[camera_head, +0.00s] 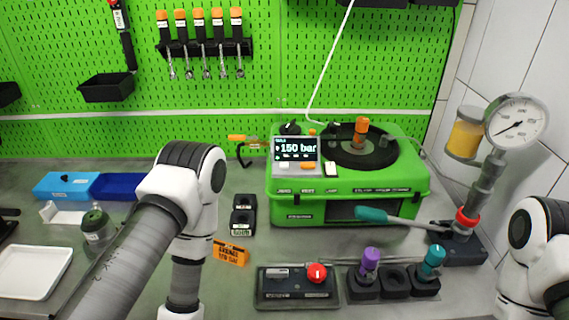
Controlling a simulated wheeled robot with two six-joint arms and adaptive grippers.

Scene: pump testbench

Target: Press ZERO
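The green pump testbench (345,205) stands at the back centre of the bench. Its tilted display (295,149) reads 150 bar. Just below the screen are a pale button (281,167) and an orange button (307,166). A row of small labels runs along the front edge; the leftmost label (284,191) is too small to read for certain, so I cannot tell which control is ZERO. My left arm comes in from the left and its wrist runs off the bottom edge. My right arm shows only at the right edge. Both grippers are out of the picture.
A control box with a red button (317,273) sits in front of the pump. Beside it are purple (370,262) and teal (433,261) knobs in black holders. A teal-handled lever (395,219) and pressure gauge (516,122) stand right. An orange sign (231,253) lies front left.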

